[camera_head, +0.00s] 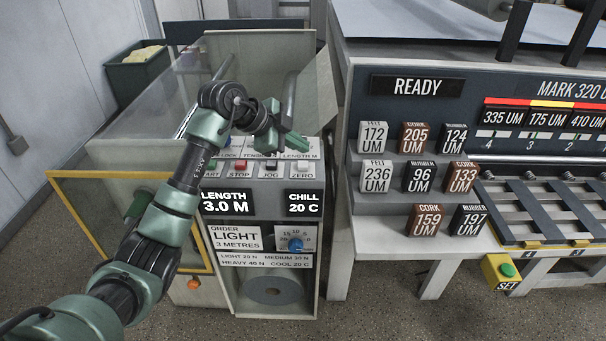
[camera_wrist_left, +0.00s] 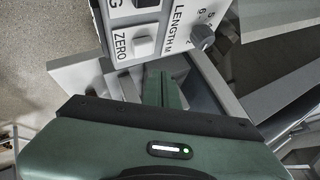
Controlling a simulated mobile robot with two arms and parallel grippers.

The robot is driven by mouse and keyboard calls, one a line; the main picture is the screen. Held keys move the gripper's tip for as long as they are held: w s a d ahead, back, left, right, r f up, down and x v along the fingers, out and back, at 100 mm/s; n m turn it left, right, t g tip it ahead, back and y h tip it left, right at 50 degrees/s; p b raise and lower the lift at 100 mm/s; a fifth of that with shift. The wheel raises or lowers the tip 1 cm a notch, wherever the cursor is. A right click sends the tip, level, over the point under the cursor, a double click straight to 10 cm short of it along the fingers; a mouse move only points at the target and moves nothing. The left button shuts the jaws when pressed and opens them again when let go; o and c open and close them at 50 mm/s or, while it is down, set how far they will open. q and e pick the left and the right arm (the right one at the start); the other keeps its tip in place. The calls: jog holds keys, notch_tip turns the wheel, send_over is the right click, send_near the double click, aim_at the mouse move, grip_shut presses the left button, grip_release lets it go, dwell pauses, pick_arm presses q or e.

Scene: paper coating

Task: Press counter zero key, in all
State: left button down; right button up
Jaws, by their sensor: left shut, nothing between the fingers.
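The ZERO key (camera_head: 302,165) is a small pale key at the right end of the row of keys on the machine's control panel, beyond JOG. In the left wrist view the ZERO key (camera_wrist_left: 144,46) stands up from the panel beside its label. My left gripper (camera_head: 297,145) is shut and empty, over the back right of the panel near the LENGTH M label. In the left wrist view its green fingertips (camera_wrist_left: 158,76) show just below and right of the key, apart from it in the picture. The length display (camera_head: 226,202) reads 3.0 M.
The red STOP key (camera_head: 240,164) and JOG key (camera_head: 271,164) sit left of ZERO. A knob (camera_wrist_left: 201,36) stands near the LENGTH M label. The chill display (camera_head: 303,203) reads 20 C. Labelled blocks (camera_head: 375,176) fill a rack on the right.

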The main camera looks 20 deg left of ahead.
aim_at(303, 166)
pick_arm(q)
jog(key=shift+f, duration=0.9)
dwell(0.4)
jog(key=shift+f, duration=0.1)
dwell(0.8)
jog(key=shift+f, duration=0.35)
